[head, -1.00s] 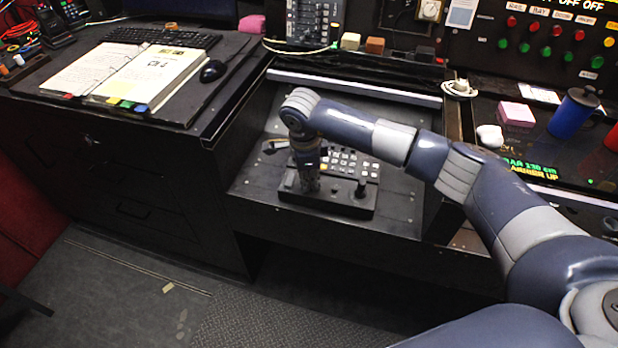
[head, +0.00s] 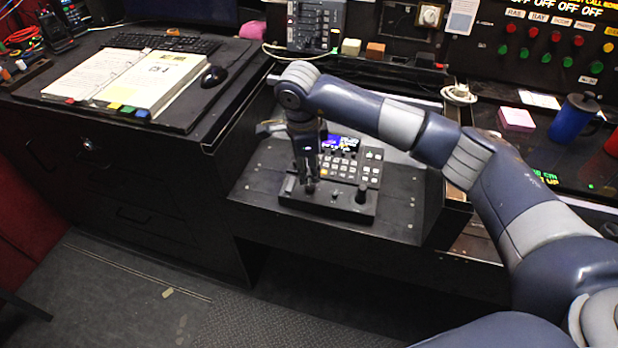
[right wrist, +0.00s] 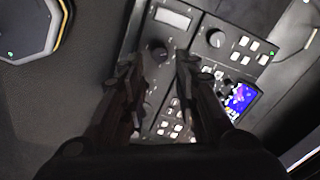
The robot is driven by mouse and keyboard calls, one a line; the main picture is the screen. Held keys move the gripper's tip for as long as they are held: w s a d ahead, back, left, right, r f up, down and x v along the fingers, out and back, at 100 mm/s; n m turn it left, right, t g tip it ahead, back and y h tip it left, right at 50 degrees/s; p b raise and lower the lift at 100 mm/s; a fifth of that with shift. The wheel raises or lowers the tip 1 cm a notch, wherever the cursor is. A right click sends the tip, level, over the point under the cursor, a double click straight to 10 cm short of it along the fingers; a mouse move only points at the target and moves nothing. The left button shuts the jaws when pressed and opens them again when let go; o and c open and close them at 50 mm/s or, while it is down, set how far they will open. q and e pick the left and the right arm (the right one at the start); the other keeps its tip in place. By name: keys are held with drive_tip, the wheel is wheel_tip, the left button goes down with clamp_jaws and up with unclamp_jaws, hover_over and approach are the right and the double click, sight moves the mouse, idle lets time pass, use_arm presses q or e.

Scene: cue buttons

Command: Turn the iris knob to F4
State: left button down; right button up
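A dark control panel (head: 328,204) with buttons and a small lit screen (head: 343,143) sits on the sloping desk section. My right gripper (head: 308,185) points down over the panel's left part, its tips close to the surface. In the right wrist view the two fingers (right wrist: 158,68) are apart, with a gap between them. A round black knob (right wrist: 157,52) shows in line with that gap, just past the tips; I cannot tell if they touch it. A second knob (right wrist: 215,38) is to its right. The labels are not legible, so I cannot tell which is the iris knob. My left gripper is out of view.
A black stick or tall knob (head: 361,192) stands at the panel's right. An open binder (head: 150,83), a mouse (head: 214,76) and a keyboard (head: 165,43) lie on the left desk. A blue mug (head: 572,118) and a pink note block (head: 516,118) are at right.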

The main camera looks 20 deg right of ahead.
drive_tip(key=r, duration=0.5)
drive_tip(key=shift+s+a, duration=0.2)
drive_tip(key=shift+s, duration=0.1)
